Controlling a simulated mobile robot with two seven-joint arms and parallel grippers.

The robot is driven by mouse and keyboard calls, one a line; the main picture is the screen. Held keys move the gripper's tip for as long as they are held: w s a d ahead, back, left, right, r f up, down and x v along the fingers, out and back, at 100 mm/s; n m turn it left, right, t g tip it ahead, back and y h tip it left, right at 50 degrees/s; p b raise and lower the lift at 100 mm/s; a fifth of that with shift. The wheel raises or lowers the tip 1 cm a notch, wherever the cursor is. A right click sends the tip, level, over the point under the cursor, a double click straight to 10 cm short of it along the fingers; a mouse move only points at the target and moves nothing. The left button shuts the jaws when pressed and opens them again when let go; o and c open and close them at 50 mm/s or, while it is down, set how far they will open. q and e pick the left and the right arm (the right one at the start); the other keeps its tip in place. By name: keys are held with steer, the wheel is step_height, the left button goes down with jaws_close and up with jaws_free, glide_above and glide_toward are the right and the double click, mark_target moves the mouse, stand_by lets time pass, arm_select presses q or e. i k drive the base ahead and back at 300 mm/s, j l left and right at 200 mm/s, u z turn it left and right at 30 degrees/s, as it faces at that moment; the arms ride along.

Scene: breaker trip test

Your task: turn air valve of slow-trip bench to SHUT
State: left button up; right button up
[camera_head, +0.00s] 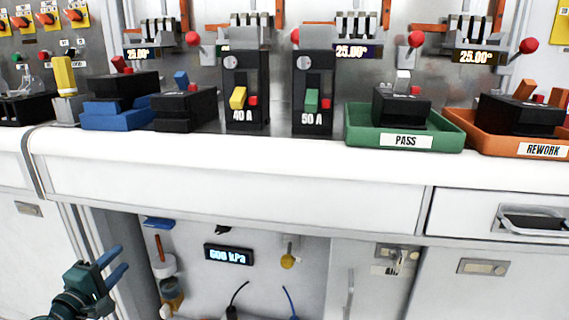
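In the recess under the white bench, a small yellow handle (288,261) sits on the back panel, below a thin stem. It looks like the air valve; its SHUT marking is too small to read. To its left a dark pressure display (228,254) glows and seems to read 600 kPa. My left gripper (119,261) is at the lower left, in front of the cabinet beside the recess. Its two blue fingers are apart with nothing between them. It is well left of the yellow handle and not touching it. My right gripper is not in view.
The bench edge (230,165) overhangs the recess. On top stand several breakers, a green PASS tray (404,140) and an orange REWORK tray (510,145). A filter-like white and amber unit (168,280) hangs at the recess's left. A key lock (398,254) is on the right.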

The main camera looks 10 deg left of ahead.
mark_target(158, 222)
steer(key=k+j, duration=0.1)
steer(key=k, duration=0.85)
